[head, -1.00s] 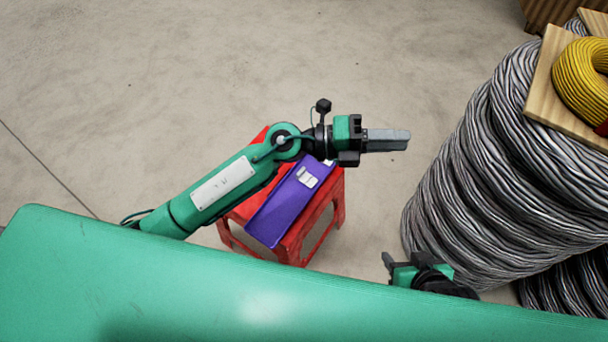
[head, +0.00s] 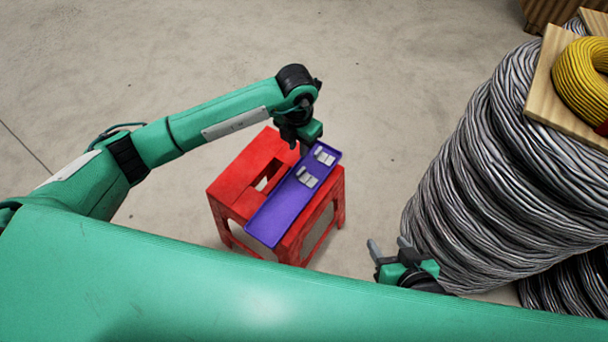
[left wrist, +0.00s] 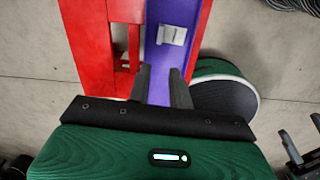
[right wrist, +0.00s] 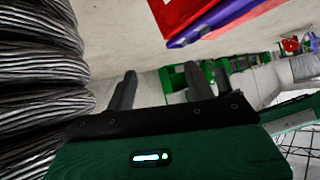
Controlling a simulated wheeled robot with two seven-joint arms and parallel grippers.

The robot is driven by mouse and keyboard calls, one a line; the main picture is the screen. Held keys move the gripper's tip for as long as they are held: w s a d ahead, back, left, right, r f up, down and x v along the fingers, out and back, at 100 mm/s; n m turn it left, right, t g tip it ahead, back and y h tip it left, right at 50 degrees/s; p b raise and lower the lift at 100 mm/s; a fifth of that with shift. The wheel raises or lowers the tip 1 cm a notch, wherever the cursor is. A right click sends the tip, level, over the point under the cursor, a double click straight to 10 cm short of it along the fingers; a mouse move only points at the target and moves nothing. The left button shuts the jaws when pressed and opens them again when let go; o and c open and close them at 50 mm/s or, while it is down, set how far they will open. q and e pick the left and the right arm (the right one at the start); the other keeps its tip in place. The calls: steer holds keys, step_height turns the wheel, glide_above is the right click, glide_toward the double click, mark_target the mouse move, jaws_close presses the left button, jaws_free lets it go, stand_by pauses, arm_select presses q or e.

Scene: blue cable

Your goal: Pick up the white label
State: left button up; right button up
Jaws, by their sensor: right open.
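Two small white labels lie on a long purple tray (head: 272,214): one (head: 324,154) near its far end and another (head: 307,177) closer to the middle. One white label (left wrist: 172,35) shows in the left wrist view, ahead of the fingertips. My left gripper (head: 304,146) points down beside the tray's far end, near the labels. In the left wrist view its fingers (left wrist: 161,72) are apart with only purple tray visible between them. My right gripper (head: 389,244) is open and empty, low and right of the stool, also seen in the right wrist view (right wrist: 161,72).
The tray rests on a red stool (head: 232,188) with a slot in its top. A tall stack of grey cable coils (head: 480,180) stands at the right, near my right gripper. A yellow coil (head: 582,80) sits on wood above. The floor behind the stool is clear.

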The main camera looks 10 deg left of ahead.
arm_select(q)
steer(key=b, duration=0.1)
glide_above(301, 171)
steer(key=s, duration=0.1)
step_height(301, 171, down, 7)
steer(key=shift+s+a+r, duration=0.1)
steer(key=shift+a+r, duration=0.05)
steer(key=shift+f, duration=0.65)
steer(key=f, duration=0.2)
steer(key=w+f+b, duration=0.1)
steer(key=f, duration=0.1)
steer(key=shift+w+f, duration=0.15)
steer(key=shift+f, duration=0.45)
arm_select(e)
steer(key=a+t, duration=0.1)
steer(key=a+t+y, duration=0.1)
steer(key=a, duration=0.1)
steer(key=a+t+y, duration=0.1)
steer(key=shift+w+a+r, duration=0.15)
steer(key=shift+w+r, duration=0.15)
steer(key=shift+r, duration=0.1)
arm_select(q)
jaws_close()
